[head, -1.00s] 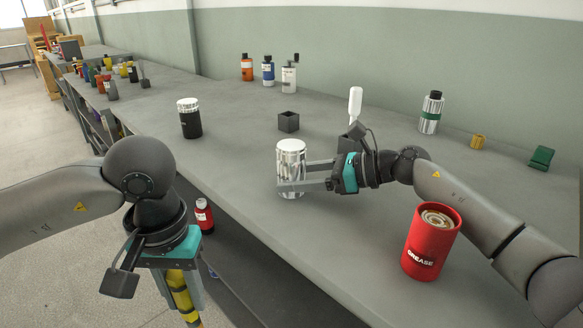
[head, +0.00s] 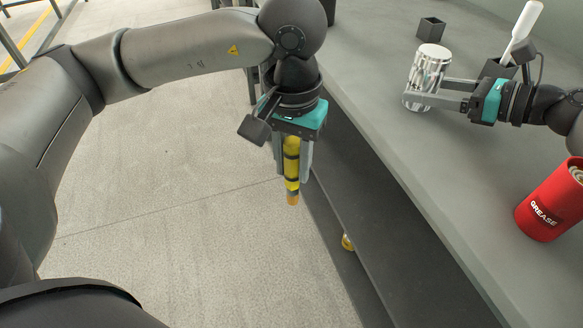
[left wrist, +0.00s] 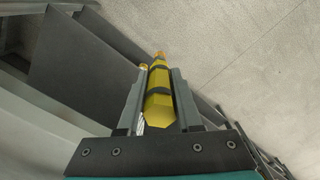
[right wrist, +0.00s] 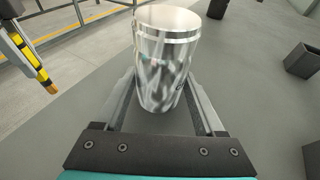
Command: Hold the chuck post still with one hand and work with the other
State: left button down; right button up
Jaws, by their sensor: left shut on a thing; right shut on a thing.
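The chuck post, a shiny metal cylinder (head: 430,66), stands upright on the grey bench. My right gripper (head: 424,98) is shut on its lower part from the right; the right wrist view shows the post (right wrist: 163,62) between both fingers. My left gripper (head: 291,172) points down beyond the bench's front edge, above the floor. It is shut on a yellow tool with black bands and an orange tip (head: 292,187). That tool also shows between the fingers in the left wrist view (left wrist: 158,90). The tool is apart from the post.
A red grease can (head: 548,205) stands on the bench at the right. A lower shelf (head: 372,222) runs under the bench. Floor at left is clear.

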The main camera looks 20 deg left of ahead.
pick_arm(q)
jog(key=w+d+r+t+h, duration=0.1)
jog(key=w+d+r+t, duration=0.1)
jog(key=w+d+r, duration=0.6)
jog(key=w+d+r+t, duration=0.15)
jog(key=w+r, duration=0.25)
jog(key=r, duration=0.7)
jog(key=w+d+r+t+h, duration=0.1)
jog(key=w+d+r+t, duration=0.1)
jog(key=w+d+r, duration=0.6)
jog(key=shift+s+a+f, duration=0.25)
jog(key=shift+a+f, duration=0.35)
jog(key=shift+f, duration=0.05)
jog(key=shift+s+a+f, duration=0.3)
jog(key=shift+a+f, duration=0.25)
jog(key=shift+f, duration=0.15)
jog(key=shift+s+a+f, duration=0.25)
jog(key=shift+a+f, duration=0.35)
jog(key=shift+f, duration=0.05)
jog(key=shift+f, duration=0.75)
